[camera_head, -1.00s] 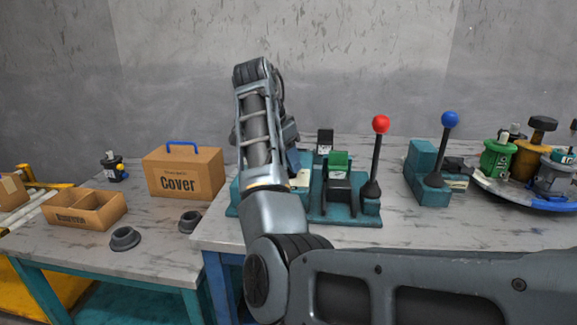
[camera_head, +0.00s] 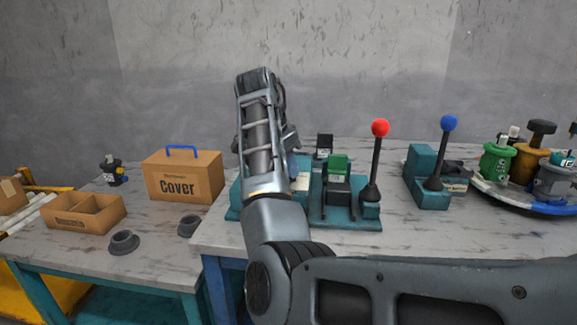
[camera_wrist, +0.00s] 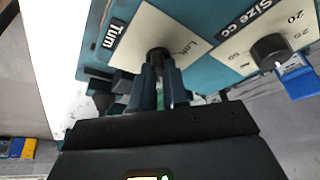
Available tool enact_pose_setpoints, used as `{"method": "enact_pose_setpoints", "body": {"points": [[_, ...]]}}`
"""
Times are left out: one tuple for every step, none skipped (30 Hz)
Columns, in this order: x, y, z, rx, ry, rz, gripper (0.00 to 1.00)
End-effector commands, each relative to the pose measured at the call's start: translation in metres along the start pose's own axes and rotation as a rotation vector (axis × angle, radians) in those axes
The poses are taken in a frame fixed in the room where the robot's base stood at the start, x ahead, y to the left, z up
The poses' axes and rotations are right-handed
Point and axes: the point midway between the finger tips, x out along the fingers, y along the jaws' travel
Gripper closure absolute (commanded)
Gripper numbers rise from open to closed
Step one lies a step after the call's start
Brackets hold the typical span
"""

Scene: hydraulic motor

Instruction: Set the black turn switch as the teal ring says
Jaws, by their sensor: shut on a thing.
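The black turn switch (camera_wrist: 160,56) shows in the wrist view on a cream plate beside the "Turn" label (camera_wrist: 113,33). My gripper (camera_wrist: 160,72) is shut on it, one finger on each side. The fingers hide much of the switch and its pointing direction. Printing on the plate to its right is upside down and only partly legible. In the head view my own arm hides the gripper and switch, over the left part of the teal station (camera_head: 345,218). I cannot make out a teal ring in either view.
A "Size cc" dial with a black knob (camera_wrist: 270,50) and blue piece (camera_wrist: 298,82) is close right of the gripper. Red-knobbed (camera_head: 380,128) and blue-knobbed (camera_head: 449,122) levers stand right of my arm. A Cover box (camera_head: 183,176) is left, a round tray (camera_head: 520,200) far right.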

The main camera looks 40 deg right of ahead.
Motion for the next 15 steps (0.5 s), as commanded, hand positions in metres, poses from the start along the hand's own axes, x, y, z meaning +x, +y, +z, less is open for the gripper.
{"method": "enact_pose_setpoints", "body": {"points": [[-0.0001,0.0001,0.0001,0.0,0.0,0.001,1.0],[-0.0002,0.0001,0.0,0.0,0.0,0.0,1.0],[-0.0003,0.0002,0.0,-0.001,0.0,0.0,1.0],[-0.0005,0.0002,-0.0001,-0.003,0.0,-0.001,1.0],[-0.0007,0.0003,-0.0002,-0.006,0.0,-0.001,1.0],[-0.0011,0.0003,-0.0003,-0.011,0.0,-0.003,1.0],[-0.0014,0.0005,-0.0005,-0.016,0.0,-0.005,1.0],[-0.0017,0.0006,-0.0006,-0.023,0.0,-0.007,1.0],[-0.002,0.0009,-0.0008,-0.033,0.0,-0.011,1.0],[-0.0023,0.0011,-0.0009,-0.043,0.0,-0.015,1.0],[-0.0027,0.0012,-0.001,-0.055,0.0,-0.019,1.0],[-0.0035,0.0013,-0.0014,-0.073,0.0,-0.028,1.0],[-0.004,0.0014,-0.0018,-0.087,0.001,-0.034,1.0],[-0.0042,0.0016,-0.0019,-0.105,0.001,-0.041,1.0],[-0.0046,0.0019,-0.0019,-0.13,0.0,-0.05,1.0]]}}
